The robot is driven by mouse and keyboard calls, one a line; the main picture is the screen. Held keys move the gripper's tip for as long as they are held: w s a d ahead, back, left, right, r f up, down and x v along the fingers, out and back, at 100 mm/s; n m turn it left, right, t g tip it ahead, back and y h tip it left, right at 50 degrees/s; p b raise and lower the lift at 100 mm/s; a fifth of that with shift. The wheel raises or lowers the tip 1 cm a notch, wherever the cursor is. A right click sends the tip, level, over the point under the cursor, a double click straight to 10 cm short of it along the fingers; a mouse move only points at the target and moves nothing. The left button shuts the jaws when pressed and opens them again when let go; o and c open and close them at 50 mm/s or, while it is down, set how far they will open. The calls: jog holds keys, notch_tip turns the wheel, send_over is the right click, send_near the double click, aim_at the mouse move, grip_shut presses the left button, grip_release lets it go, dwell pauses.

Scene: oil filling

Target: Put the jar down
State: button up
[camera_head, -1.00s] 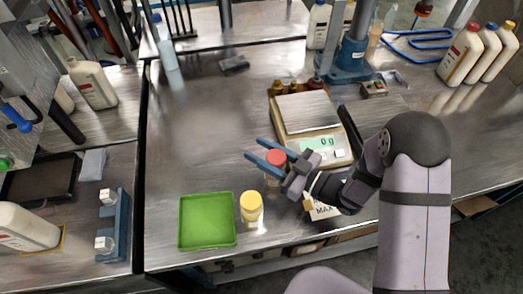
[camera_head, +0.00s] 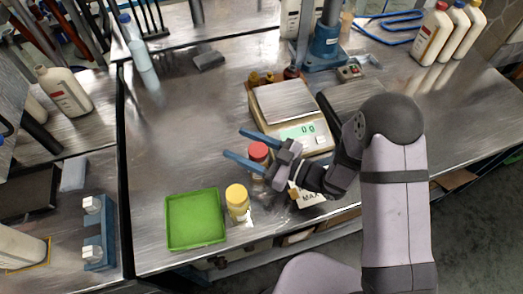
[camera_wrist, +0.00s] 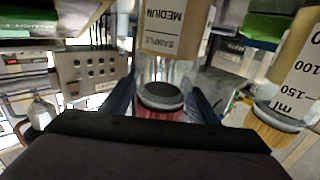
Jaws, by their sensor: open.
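The red-lidded jar (camera_head: 258,151) is between the spread blue fingers of my gripper (camera_head: 232,142), in front of the scale. It appears to stand upright on the steel table, though its base is partly hidden by a finger. In the wrist view the jar (camera_wrist: 166,70) appears inverted, with a label reading MEDIUM SAMPLE, and a finger on each side. My gripper is open around it. A yellow-lidded jar (camera_head: 237,203) stands apart, nearer the table's front edge; in the wrist view a similar jar with a volume scale (camera_wrist: 300,85) is at the right.
A green tray (camera_head: 195,218) lies left of the yellow-lidded jar. The scale (camera_head: 290,105) is just behind my gripper, with small bottles at its back. A card marked MAX (camera_head: 312,198) is beside my wrist. The table (camera_head: 185,130) left of my gripper is clear.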

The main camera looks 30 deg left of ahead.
aim_at(266, 156)
jog(key=d+b, duration=0.2)
jog(key=d, duration=1)
jog(key=shift+s+r+b, duration=0.1)
jog(key=shift+b, duration=0.3)
